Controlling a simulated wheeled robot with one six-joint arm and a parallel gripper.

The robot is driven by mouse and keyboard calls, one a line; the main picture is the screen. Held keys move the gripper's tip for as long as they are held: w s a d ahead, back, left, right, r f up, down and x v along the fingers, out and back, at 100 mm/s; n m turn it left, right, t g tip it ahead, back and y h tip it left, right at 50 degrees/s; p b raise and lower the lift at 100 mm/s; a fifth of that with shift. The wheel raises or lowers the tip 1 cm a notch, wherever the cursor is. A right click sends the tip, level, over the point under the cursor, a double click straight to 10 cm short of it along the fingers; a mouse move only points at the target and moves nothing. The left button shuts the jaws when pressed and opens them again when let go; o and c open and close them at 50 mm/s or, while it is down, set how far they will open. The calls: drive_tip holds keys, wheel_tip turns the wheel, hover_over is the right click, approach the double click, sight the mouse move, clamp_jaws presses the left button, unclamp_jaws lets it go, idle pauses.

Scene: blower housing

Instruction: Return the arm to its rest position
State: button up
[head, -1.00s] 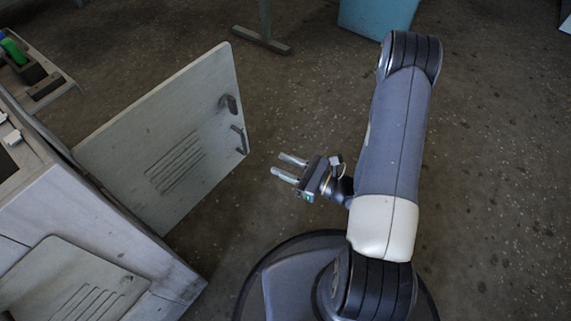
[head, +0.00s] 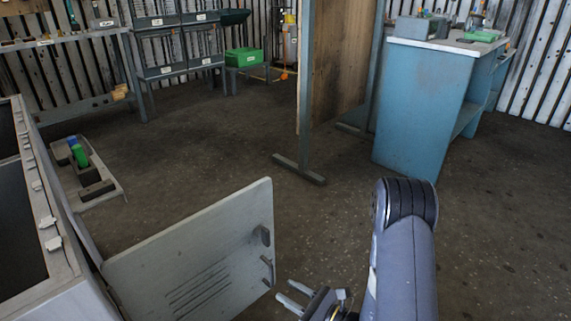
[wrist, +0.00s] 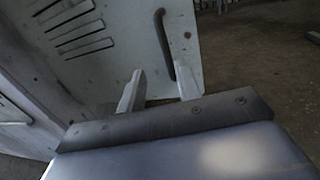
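My gripper (head: 291,297) is at the bottom of the head view, just right of the open door of the blower housing. Its two fingers stand apart with nothing between them. They also show in the wrist view (wrist: 158,88), in front of the door panel. The grey door (head: 205,262) has slanted vent slots and stands swung out from the housing (head: 52,262). A dark handle (wrist: 164,45) on the door shows beyond the fingers in the wrist view. My arm is bent, its elbow up at the right of the gripper. The fingers appear clear of the door.
A low tray (head: 107,178) with green and blue items lies behind the housing. A blue workbench (head: 412,115) stands at the back right, and a wooden partition (head: 338,65) on a metal foot stands beside it. Shelves (head: 180,45) line the back wall. The middle floor is clear.

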drive_tip(key=shift+b+x, duration=0.4)
drive_tip(key=shift+x, duration=2.05)
drive_tip(key=shift+d, duration=0.1)
